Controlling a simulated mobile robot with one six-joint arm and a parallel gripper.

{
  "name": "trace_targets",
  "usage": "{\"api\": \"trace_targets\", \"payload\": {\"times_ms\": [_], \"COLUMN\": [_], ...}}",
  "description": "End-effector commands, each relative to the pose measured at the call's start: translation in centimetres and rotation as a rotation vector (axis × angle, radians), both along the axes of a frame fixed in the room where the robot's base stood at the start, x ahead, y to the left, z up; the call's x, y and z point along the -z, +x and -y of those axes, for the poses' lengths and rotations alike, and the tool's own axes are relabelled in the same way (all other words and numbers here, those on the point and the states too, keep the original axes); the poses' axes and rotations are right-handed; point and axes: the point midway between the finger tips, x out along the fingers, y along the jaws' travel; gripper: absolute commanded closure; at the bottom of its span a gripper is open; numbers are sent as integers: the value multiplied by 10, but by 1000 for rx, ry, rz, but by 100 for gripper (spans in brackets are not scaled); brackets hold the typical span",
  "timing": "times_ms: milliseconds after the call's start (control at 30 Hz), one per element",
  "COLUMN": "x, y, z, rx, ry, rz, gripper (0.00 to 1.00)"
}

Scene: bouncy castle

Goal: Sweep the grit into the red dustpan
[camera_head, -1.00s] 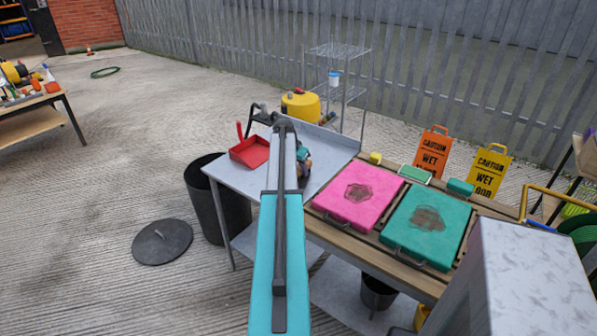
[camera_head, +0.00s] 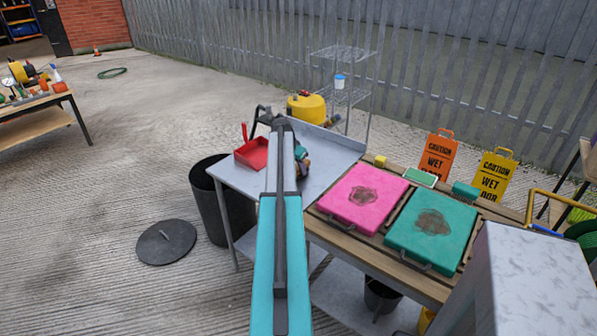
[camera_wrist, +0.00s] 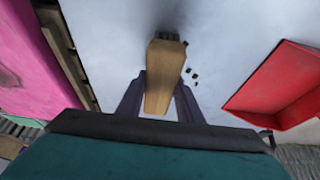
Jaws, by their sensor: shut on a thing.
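My gripper (camera_wrist: 158,98) is shut on a brush (camera_wrist: 164,72) with a wooden, tan body, held over the grey metal tabletop (camera_wrist: 120,30). A few dark bits of grit (camera_wrist: 190,74) lie on the tabletop just right of the brush in the wrist view. The red dustpan (camera_wrist: 283,80) lies farther right there, apart from the brush and grit. In the head view, the dustpan (camera_head: 252,154) sits at the table's left edge, left of my arm. My arm hides much of the tabletop and the grit there.
A pink pad (camera_head: 364,197) and a green pad (camera_head: 431,227) lie on slatted wood right of the metal table. A black bin (camera_head: 222,205) stands below the dustpan side. A yellow machine (camera_head: 305,108) and wire shelf (camera_head: 343,97) stand behind.

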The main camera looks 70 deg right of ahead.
Motion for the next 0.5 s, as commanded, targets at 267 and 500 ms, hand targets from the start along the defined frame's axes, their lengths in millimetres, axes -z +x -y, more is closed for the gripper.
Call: {"api": "trace_targets", "payload": {"times_ms": [267,500], "x": [0,0], "y": [6,6], "z": [2,2], "rx": [0,0], "ry": [0,0], "rz": [0,0], "gripper": [87,87]}}
